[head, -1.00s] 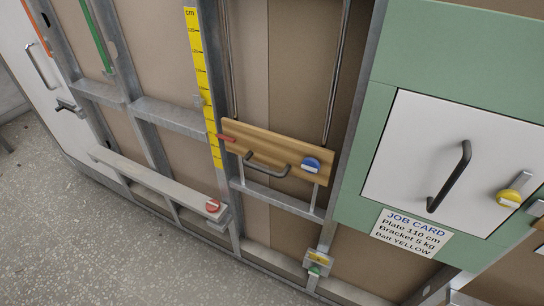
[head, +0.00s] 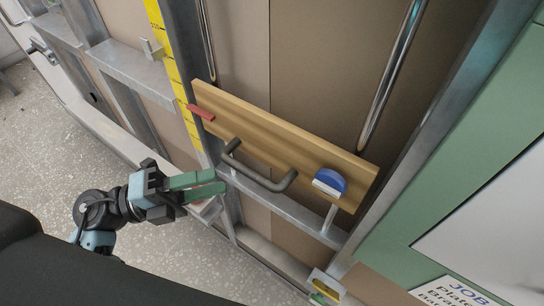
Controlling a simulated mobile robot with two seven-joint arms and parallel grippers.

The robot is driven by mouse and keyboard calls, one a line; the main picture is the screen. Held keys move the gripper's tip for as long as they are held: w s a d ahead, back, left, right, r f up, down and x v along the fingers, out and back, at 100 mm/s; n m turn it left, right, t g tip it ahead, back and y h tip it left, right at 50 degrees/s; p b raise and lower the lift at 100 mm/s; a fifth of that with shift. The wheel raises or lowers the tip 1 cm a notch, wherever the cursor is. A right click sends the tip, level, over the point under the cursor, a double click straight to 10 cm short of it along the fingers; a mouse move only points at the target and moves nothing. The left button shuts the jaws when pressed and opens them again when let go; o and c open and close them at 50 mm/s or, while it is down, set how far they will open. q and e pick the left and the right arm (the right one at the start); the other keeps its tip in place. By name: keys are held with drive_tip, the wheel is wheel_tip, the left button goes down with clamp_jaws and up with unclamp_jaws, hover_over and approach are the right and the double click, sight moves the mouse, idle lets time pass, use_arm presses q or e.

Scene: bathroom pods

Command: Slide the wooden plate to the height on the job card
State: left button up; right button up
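The wooden plate (head: 275,135) sits across two upright metal rods in the wall frame, tilted in the picture. It carries a dark bar handle (head: 262,178), a blue knob (head: 330,181) at its right end and a red pointer (head: 201,112) at its left end. The pointer lies against the yellow cm scale (head: 175,70); I cannot read its numbers. My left gripper (head: 222,182) has green fingers that reach to the handle's left end; whether they touch it is unclear. The job card (head: 462,293) is cut off at the bottom right. My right gripper is not in view.
A metal crossbar (head: 290,208) runs below the plate. A small latch with yellow and green parts (head: 325,287) is at the bottom. A green panel (head: 440,150) with a white door (head: 490,230) stands at right. Bare panel lies above the plate between the rods (head: 385,75).

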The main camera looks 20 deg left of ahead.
sight(252, 173)
use_arm(q)
drive_tip(key=shift+m+g, duration=0.4)
drive_tip(key=shift+m, duration=0.1)
drive_tip(key=p+x, duration=0.1)
drive_tip(key=x, duration=0.7)
drive_tip(key=shift+f, duration=0.1)
clamp_jaws()
